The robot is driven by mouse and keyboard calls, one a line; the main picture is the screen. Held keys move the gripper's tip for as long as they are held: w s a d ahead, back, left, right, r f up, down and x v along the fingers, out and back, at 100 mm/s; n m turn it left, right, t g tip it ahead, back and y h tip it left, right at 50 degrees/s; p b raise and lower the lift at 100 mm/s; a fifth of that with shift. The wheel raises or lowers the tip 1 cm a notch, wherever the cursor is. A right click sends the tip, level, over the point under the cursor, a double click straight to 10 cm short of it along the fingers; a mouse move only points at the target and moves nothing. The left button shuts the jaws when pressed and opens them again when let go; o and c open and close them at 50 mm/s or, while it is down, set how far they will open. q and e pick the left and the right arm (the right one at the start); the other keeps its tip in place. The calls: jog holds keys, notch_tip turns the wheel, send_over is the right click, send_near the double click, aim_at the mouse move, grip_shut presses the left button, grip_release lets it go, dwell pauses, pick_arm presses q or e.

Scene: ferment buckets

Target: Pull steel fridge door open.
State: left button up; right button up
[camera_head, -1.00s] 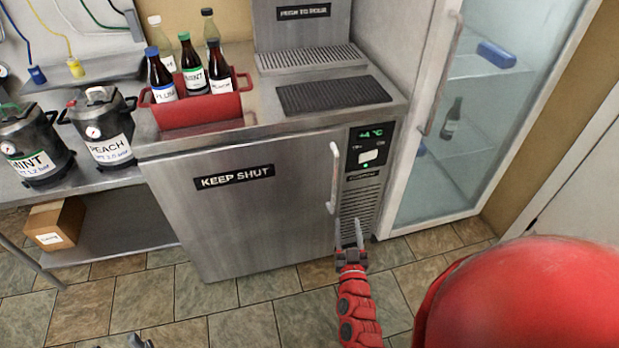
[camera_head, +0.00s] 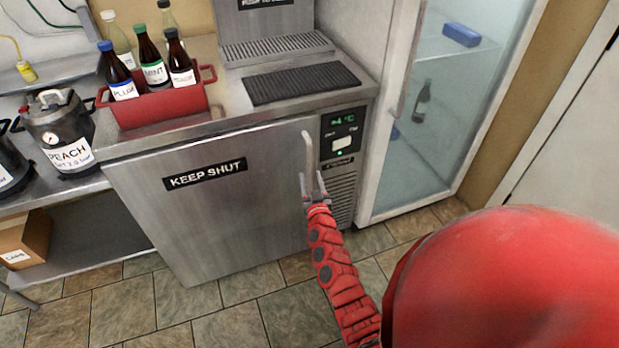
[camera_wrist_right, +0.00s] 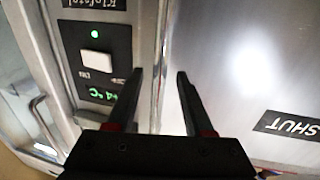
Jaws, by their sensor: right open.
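The steel fridge door (camera_head: 215,225) with its KEEP SHUT label is closed. Its upright pale handle (camera_head: 308,150) is at the door's right edge. The door also shows in the right wrist view (camera_wrist_right: 240,70), with part of the label. My right gripper (camera_head: 312,178) is open at the handle's lower part, its fingers pointing up toward the door. In the right wrist view, the open fingers (camera_wrist_right: 158,78) lie on either side of an upright metal strip along the door edge. I cannot tell whether they touch the handle. My left gripper is out of view.
A control panel (camera_head: 342,137) with a green display is right of the door. A red crate (camera_head: 155,108) of bottles stands on top. A glass-door fridge (camera_head: 425,120) stands at the right, kegs (camera_head: 60,135) at the left. Tiled floor (camera_head: 230,310) in front is clear.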

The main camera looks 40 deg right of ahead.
jog(key=shift+x, duration=1.05)
grip_shut()
dwell(0.7)
